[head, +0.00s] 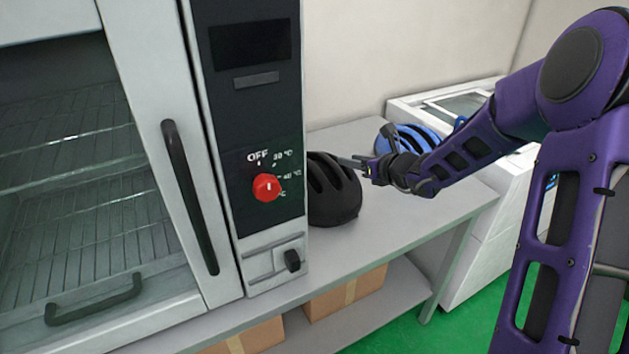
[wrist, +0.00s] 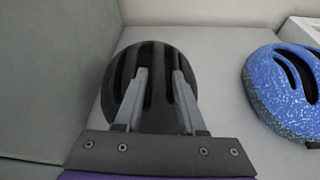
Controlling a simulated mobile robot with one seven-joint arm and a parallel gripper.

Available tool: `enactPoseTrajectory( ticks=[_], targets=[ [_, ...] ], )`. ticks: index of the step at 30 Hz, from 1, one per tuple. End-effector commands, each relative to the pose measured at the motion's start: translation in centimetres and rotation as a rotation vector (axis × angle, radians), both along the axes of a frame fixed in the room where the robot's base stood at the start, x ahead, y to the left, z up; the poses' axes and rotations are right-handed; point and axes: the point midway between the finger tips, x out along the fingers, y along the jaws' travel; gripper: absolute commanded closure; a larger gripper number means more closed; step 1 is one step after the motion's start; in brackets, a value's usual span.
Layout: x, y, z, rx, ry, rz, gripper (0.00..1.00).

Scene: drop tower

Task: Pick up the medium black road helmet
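The black helmet (head: 331,190) sits on the grey bench right beside the oven-like cabinet in the head view. In the wrist view the black helmet (wrist: 152,62) lies straight ahead, partly hidden behind the fingers. My gripper (head: 352,161) reaches in from the right at the helmet's upper right side. In the wrist view my gripper (wrist: 160,75) has its two fingers apart, with the helmet's vented shell showing between and beyond them. I cannot tell whether the fingertips touch the shell.
A blue helmet (head: 407,138) lies behind my arm on the bench, and to the right in the wrist view (wrist: 283,92). The cabinet (head: 262,120) stands close on the left. A white machine (head: 480,230) is at the right. Cardboard boxes (head: 345,293) sit on the lower shelf.

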Motion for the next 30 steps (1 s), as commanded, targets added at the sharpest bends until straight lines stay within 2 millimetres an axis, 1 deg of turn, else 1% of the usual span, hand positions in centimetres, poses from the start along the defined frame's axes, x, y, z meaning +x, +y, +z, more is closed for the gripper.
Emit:
enactPoseTrajectory(
  ticks=[1, 3, 9, 17, 21, 25, 30],
  targets=[
    [0.9, 0.8, -0.7, 0.001, 0.001, 0.004, 0.61],
    [2.0, 1.8, -1.2, 0.002, 0.001, 0.004, 0.61],
    [4.5, 3.6, -2.4, 0.0, 0.0, 0.002, 0.61],
    [5.8, 4.7, -3.3, -0.001, 0.0, 0.003, 0.61],
    [7.1, 6.1, -4.5, 0.0, 0.001, 0.003, 0.61],
    [8.4, 6.9, -5.0, -0.001, -0.001, 0.003, 0.61],
    [8.8, 7.3, -5.2, -0.002, -0.002, 0.002, 0.61]
  ],
)
